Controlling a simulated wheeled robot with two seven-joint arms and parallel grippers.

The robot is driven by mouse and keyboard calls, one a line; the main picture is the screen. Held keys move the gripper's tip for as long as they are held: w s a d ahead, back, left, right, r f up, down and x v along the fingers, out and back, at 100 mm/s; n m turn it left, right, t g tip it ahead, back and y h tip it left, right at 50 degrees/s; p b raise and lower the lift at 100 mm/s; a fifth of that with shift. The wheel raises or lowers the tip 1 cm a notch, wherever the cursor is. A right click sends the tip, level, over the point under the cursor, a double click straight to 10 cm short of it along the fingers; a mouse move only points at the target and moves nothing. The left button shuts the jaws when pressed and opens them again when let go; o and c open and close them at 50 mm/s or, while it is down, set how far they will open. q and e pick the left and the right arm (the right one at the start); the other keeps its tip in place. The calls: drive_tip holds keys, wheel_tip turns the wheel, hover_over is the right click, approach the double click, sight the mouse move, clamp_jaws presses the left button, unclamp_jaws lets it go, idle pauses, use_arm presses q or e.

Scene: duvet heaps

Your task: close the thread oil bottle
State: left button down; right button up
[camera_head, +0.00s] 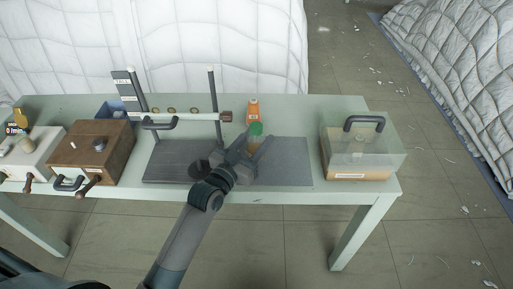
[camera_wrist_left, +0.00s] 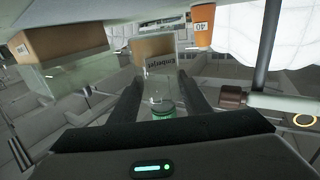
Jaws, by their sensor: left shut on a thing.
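The wrist view is upside down. There the green cap (camera_wrist_left: 162,113) lies near my palm, below the bottle's clear upper part and its "Emberjet" label (camera_wrist_left: 160,62). My left gripper (camera_head: 262,142) reaches in from the front, its fingers (camera_wrist_left: 161,84) on both sides of the bottle, shut on it. Whether the cap is fully seated I cannot tell. My right gripper is not in view.
A post-and-bar stand (camera_head: 214,105) is just left, with a brown wooden box (camera_head: 92,150) farther left. A clear-lidded box (camera_head: 362,150) stands at the right end. The grey mat (camera_head: 290,165) has bare room on its right.

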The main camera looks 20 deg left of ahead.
sight(251, 154)
use_arm(q)
wheel_tip(251, 154, down, 4)
drive_tip(key=shift+r, duration=0.15)
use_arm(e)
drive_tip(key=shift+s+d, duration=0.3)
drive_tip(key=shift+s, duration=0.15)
use_arm(q)
drive_tip(key=shift+f, duration=0.25)
drive_tip(key=c, duration=1)
unclamp_jaws()
drive_tip(key=shift+s+r, duration=0.1)
drive_tip(key=b+v, duration=0.1)
drive_tip(key=v, duration=0.9)
drive_tip(key=shift+s, duration=0.4)
drive_tip(key=shift+s+a, duration=0.2)
drive_tip(key=shift+s, duration=0.35)
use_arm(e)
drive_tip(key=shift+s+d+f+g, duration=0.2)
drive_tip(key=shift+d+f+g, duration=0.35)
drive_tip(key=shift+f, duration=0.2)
